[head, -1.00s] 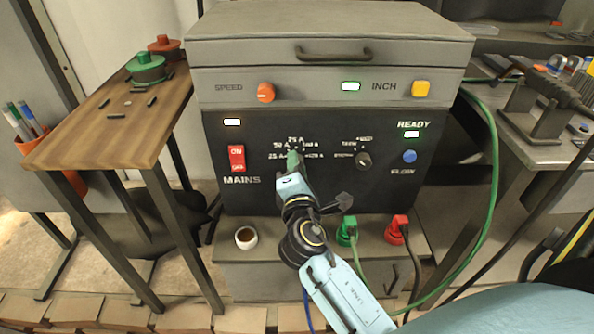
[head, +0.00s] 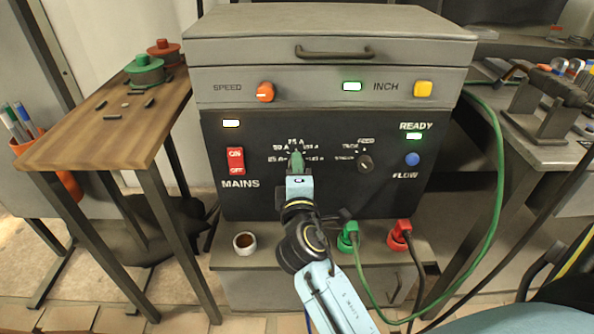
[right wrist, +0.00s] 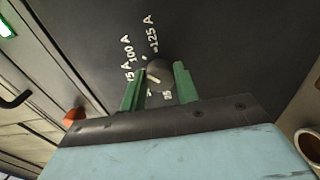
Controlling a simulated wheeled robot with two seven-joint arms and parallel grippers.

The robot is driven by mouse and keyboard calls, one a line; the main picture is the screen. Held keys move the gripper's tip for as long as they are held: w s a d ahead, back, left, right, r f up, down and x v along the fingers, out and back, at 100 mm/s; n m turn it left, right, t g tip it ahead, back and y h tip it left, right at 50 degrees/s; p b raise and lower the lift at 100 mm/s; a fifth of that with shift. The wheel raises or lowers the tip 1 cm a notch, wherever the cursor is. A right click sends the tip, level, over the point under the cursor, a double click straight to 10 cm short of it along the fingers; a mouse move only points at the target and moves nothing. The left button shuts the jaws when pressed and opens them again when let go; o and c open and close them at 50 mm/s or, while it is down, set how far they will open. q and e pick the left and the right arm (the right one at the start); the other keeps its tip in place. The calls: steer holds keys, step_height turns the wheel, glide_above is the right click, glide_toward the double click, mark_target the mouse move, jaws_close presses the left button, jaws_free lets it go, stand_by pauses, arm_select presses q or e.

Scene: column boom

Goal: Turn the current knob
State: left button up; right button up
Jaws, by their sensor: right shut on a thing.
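The current knob (right wrist: 159,71) is a dark round knob on the black front panel, with amp markings such as 75 A, 100 A and 125 A around it. My right gripper (right wrist: 158,86) has its green fingers on either side of the knob and is shut on it. A pale mark shows on the knob, but I cannot tell exactly which marking it points at. In the head view my right gripper (head: 297,164) reaches the dial from below and hides most of the knob. My left gripper is not in view.
The panel also has a red MAINS switch (head: 236,160), another black knob (head: 365,163) and a blue button (head: 412,159). A wooden table (head: 85,145) stands at left.

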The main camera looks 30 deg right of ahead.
steer(key=o, duration=1)
steer(key=shift+c, duration=0.2)
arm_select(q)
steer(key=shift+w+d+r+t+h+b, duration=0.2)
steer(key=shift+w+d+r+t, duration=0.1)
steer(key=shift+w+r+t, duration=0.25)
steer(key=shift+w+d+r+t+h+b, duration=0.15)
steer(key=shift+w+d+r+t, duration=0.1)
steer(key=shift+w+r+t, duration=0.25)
arm_select(e)
steer(key=v, duration=1.3)
steer(key=shift+s, duration=0.2)
steer(key=shift+a, duration=0.15)
